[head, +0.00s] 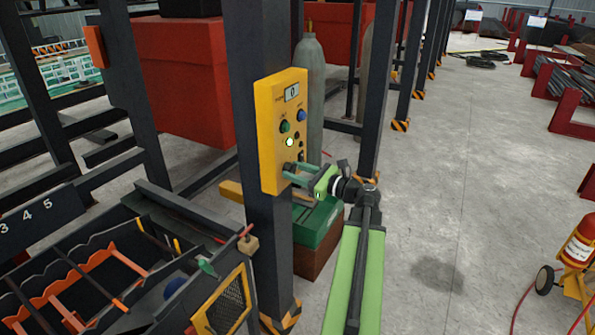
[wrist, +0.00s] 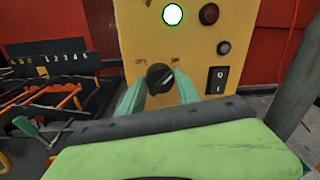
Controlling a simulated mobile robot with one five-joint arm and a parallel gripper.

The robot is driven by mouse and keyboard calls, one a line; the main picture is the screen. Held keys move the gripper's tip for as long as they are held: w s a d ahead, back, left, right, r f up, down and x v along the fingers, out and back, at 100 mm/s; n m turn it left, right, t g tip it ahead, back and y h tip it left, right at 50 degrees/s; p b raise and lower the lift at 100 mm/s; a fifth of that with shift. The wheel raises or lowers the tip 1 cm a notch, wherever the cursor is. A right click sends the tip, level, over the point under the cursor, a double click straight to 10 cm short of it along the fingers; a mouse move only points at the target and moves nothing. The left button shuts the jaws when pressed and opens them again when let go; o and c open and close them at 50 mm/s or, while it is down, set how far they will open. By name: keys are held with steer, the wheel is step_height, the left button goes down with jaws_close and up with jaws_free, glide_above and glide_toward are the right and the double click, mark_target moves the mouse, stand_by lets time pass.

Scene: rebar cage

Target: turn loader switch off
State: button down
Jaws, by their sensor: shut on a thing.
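The loader switch is a black rotary knob (wrist: 159,78) on a yellow control box (head: 270,140), fixed to a dark steel post. In the wrist view the knob sits between an OFF label on its left and an ON label on its right. A light mark on it seems to lean up and right, toward ON. My gripper (wrist: 160,88) has its green fingers on either side of the knob, shut on it. In the head view my gripper (head: 290,172) reaches the lower box from the right and hides the knob. A round lamp (wrist: 172,14) above the knob glows white-green.
A dark red button (wrist: 208,14) and a black rocker switch (wrist: 217,80) are right of the knob. A grey gas cylinder (head: 308,90) stands behind the post. A rack with orange dividers (head: 90,262) is at lower left. Open floor (head: 445,190) lies right.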

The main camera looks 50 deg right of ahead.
steer(key=shift+d, duration=0.1)
steer(key=shift+n, duration=0.3)
steer(key=n+y+b, duration=0.1)
steer(key=n, duration=1.6)
steer(key=shift+f+n+b, duration=0.1)
steer(key=shift+n+b, duration=0.25)
steer(key=shift+n, duration=0.35)
steer(key=c, duration=0.9)
jaws_free()
